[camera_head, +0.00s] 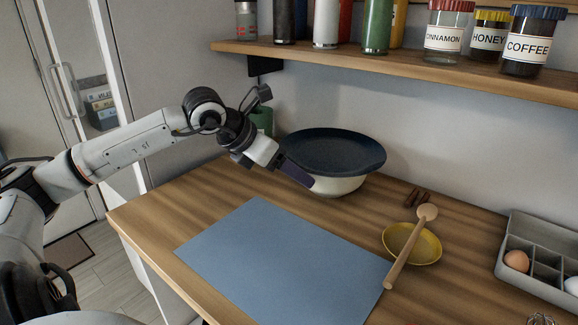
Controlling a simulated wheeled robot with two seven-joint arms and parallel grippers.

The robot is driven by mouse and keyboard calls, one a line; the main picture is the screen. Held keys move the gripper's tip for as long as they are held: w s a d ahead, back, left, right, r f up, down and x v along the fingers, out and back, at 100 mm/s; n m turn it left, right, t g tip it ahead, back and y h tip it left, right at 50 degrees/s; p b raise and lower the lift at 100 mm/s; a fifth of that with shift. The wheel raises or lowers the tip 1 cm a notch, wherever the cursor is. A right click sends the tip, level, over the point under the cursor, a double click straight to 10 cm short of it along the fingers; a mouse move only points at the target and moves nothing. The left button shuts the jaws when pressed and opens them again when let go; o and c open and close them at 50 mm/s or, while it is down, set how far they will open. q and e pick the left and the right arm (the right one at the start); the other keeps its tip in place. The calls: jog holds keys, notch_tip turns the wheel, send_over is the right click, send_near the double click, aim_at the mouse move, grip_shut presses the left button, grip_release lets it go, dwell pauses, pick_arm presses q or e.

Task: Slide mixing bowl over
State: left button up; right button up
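The mixing bowl (340,185) stands on the wooden counter near the wall. It has a cream outside and a wide dark blue inside. My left gripper (298,174) reaches in from the left, with its dark fingers at the front left side of the bowl, just below the rim. They look close to or against the bowl wall; contact is not clear. The fingers overlap from this angle, so their opening is hidden. My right gripper is not in view.
A blue mat (285,260) lies in front of the bowl. A yellow dish (425,252) with a wooden spoon (405,255) across it is to the right. A grey egg tray (510,240) is at far right. A shelf (390,62) with jars hangs above.

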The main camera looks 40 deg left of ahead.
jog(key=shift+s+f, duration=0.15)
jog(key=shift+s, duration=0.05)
pick_arm(q)
jog(key=c, duration=1.5)
jog(key=shift+a, duration=0.55)
jog(key=shift+s+a+b, duration=0.25)
jog(key=shift+a+b, duration=0.1)
jog(key=shift+a, duration=0.75)
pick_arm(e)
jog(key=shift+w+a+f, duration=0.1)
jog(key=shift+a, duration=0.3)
pick_arm(q)
jog(key=o, duration=1.5)
jog(key=shift+s, duration=0.15)
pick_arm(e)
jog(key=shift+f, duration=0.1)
